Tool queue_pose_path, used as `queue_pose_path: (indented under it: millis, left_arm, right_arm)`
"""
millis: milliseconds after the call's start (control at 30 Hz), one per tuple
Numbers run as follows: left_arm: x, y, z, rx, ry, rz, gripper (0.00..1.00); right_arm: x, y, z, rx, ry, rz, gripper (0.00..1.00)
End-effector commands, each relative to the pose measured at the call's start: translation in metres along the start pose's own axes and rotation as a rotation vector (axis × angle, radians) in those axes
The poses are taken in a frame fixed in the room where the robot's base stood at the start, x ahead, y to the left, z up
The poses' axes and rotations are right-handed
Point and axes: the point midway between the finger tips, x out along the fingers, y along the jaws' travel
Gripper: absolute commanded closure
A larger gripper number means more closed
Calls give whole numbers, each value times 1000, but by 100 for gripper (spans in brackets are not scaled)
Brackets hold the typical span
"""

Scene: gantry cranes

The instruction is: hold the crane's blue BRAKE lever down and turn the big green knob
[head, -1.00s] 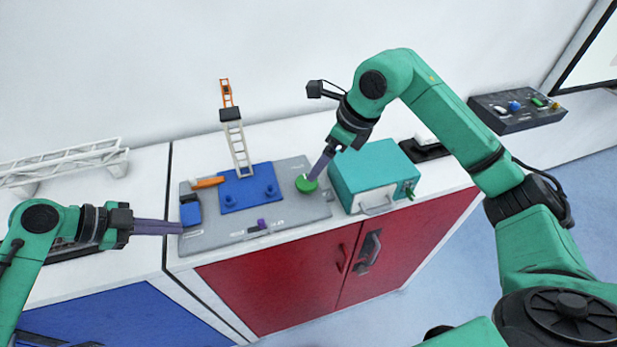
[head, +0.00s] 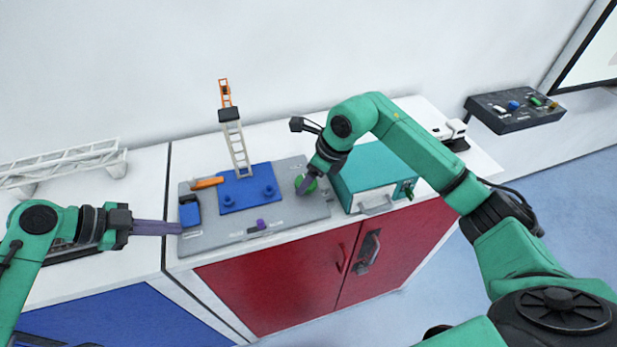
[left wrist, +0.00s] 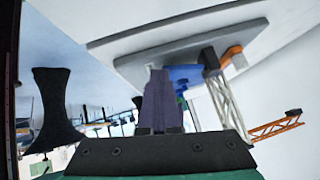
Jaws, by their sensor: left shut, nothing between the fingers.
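The crane's grey panel (head: 222,236) lies on the white cabinet top. The blue BRAKE lever (head: 190,213) is at its left end. My left gripper (head: 180,228) is shut and empty, its tips at the lever's front left edge; I cannot tell whether they touch it. The left wrist view shows its closed purple fingers (left wrist: 160,100). The big green knob (head: 299,181) is at the panel's right end. My right gripper (head: 306,186) is at the knob, its fingers covering part of it. I cannot tell how far they are apart.
A blue plate (head: 237,205) carries the ladder-like crane tower (head: 238,150). An orange handle (head: 208,183) and a purple slider (head: 262,224) are on the panel. A teal box (head: 358,184) stands close right of the knob. A white truss (head: 65,166) lies at left.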

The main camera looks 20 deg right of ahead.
Motion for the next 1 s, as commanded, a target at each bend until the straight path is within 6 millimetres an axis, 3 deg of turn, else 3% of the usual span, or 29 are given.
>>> queue_pose_path:
  millis: [467,1000]
  left_arm:
    - [1,0,-1,0,3,1,100]
    - [1,0,-1,0,4,1,100]
  right_arm:
    - [0,2,0,83,2,-33,88]
    - [0,7,2,500,1,-206,88]
